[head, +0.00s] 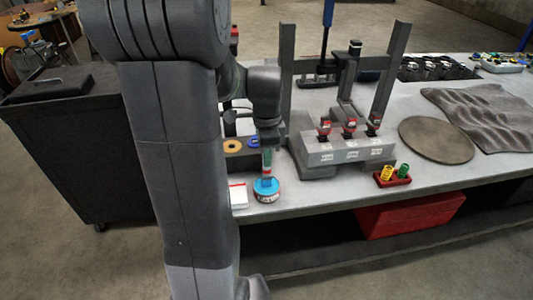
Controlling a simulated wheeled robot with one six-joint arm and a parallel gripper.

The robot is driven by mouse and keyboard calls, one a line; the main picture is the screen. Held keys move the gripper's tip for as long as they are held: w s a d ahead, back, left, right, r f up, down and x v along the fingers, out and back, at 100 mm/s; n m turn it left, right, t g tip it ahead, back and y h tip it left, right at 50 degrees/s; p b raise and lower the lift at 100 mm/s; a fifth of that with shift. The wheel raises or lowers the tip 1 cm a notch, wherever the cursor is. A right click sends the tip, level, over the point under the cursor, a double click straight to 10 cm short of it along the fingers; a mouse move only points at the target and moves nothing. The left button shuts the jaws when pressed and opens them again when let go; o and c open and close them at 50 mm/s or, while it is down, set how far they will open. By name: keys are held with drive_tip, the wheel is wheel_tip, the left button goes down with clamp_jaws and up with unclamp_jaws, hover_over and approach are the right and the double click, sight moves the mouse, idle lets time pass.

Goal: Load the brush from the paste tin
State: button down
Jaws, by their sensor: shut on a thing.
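The paste tin (266,195) is a short round tin with a blue top and a red and white side. It stands near the front edge of the grey bench, in the lower middle of the head view. My gripper (267,146) points down above it and is shut on the brush (267,163). The brush is a slim upright thing with green and red on it, and its lower end is at the tin's top. I cannot tell whether the bristles are inside the tin or only touching it. The fingertips are small and partly dark.
Left of the tin are a white box (238,196) and a dark tray with an orange ring (232,146). Right of it stands a grey stand (345,152) with red-topped parts and uprights. A red tray (392,180) holds yellow and green springs. A round mat (437,140) lies further right.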

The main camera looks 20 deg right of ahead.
idle(0.4)
wheel_tip(320, 180, up, 7)
drive_tip(key=p, duration=0.6)
drive_tip(key=shift+s+f, duration=0.1)
idle(0.7)
